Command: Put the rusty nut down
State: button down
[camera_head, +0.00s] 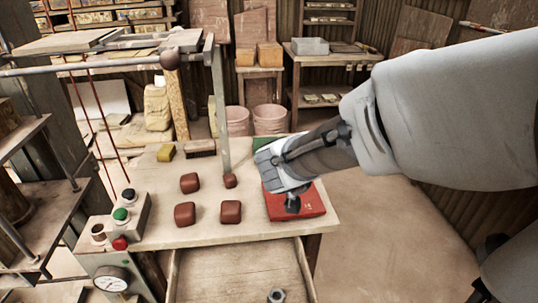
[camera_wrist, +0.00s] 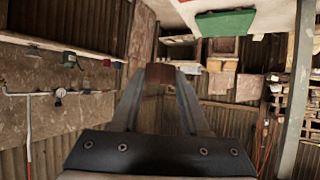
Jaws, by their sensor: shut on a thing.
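My gripper (camera_head: 292,205) hangs over the red flat book or pad at the right of the worktable; its fingers show dark. In the wrist view my gripper (camera_wrist: 160,85) is shut on a small brown block-like thing, which I take for the rusty nut (camera_wrist: 160,73), held between the fingertips. In the head view the held nut is hidden or too small to make out. A grey metal nut (camera_head: 277,296) lies in the open drawer (camera_head: 235,268) below the tabletop.
On the worktable (camera_head: 150,238) stand several red-brown blocks (camera_head: 231,211), a yellow block (camera_head: 166,152) and a brush (camera_head: 201,147). The red book (camera_head: 305,204) lies under my gripper. A button box (camera_head: 128,216) and gauge (camera_head: 111,279) are at left. A metal post rises mid-table.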

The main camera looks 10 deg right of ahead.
jog(key=s+f+m+g+h+b, duration=0.1)
jog(key=s+f+m+h+b, duration=0.1)
jog(key=s+f, duration=0.45)
jog(key=p, duration=0.9)
send_near(301, 195)
jog(key=w+d+r, duration=0.2)
jog(key=shift+w+d, duration=0.15)
jog(key=shift+w, duration=0.2)
jog(key=shift+f+b, duration=0.6)
jog(key=shift+f, duration=1.25)
jog(key=shift+f, duration=0.1)
jog(key=shift+c, duration=2)
grip_release()
jog(key=shift+f, duration=0.1)
